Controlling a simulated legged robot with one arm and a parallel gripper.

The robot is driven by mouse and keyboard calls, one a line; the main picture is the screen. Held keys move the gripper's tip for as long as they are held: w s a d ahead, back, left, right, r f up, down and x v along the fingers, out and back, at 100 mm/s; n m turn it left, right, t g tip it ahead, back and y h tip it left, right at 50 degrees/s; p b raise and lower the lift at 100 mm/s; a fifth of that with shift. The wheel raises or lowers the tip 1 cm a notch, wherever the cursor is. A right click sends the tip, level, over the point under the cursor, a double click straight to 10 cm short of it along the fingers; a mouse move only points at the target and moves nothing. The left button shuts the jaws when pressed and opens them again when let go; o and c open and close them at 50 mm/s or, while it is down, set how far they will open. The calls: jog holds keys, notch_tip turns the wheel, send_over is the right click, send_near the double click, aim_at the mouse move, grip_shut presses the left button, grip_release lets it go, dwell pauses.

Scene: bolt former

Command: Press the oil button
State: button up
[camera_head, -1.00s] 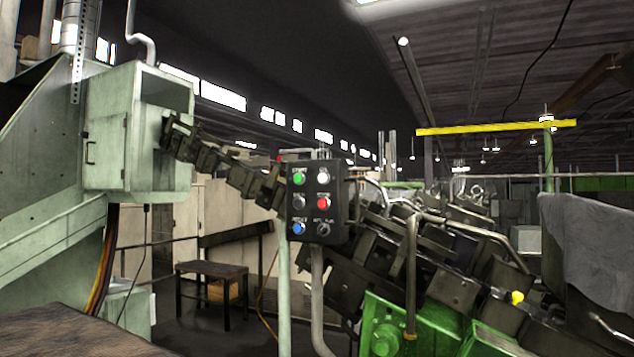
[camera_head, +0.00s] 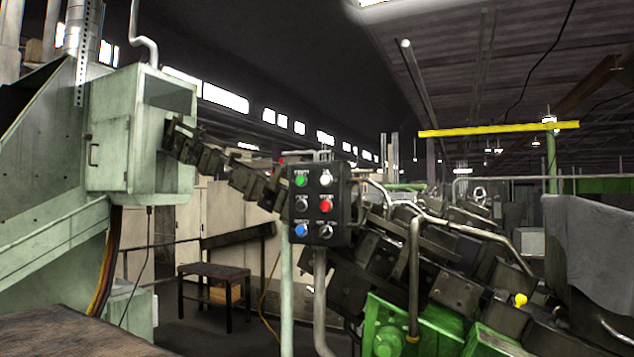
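A dark control panel (camera_head: 314,217) stands on a post near the middle of the head view. It has two columns of round buttons. The left column has a green button (camera_head: 300,181), a dark grey button (camera_head: 301,204) and a blue button (camera_head: 300,230). The right column has a white button (camera_head: 326,180), a red button (camera_head: 326,205) and a dark switch (camera_head: 325,231). The labels are too small to read surely, so I cannot tell which is the oil button. My gripper is not in view.
A pale green machine cabinet (camera_head: 135,140) stands at the left. Dark conveyor machinery (camera_head: 455,290) with green housings fills the right. A small dark table (camera_head: 213,272) stands behind the panel. A brown surface (camera_head: 70,332) lies at the lower left. Some floor shows between.

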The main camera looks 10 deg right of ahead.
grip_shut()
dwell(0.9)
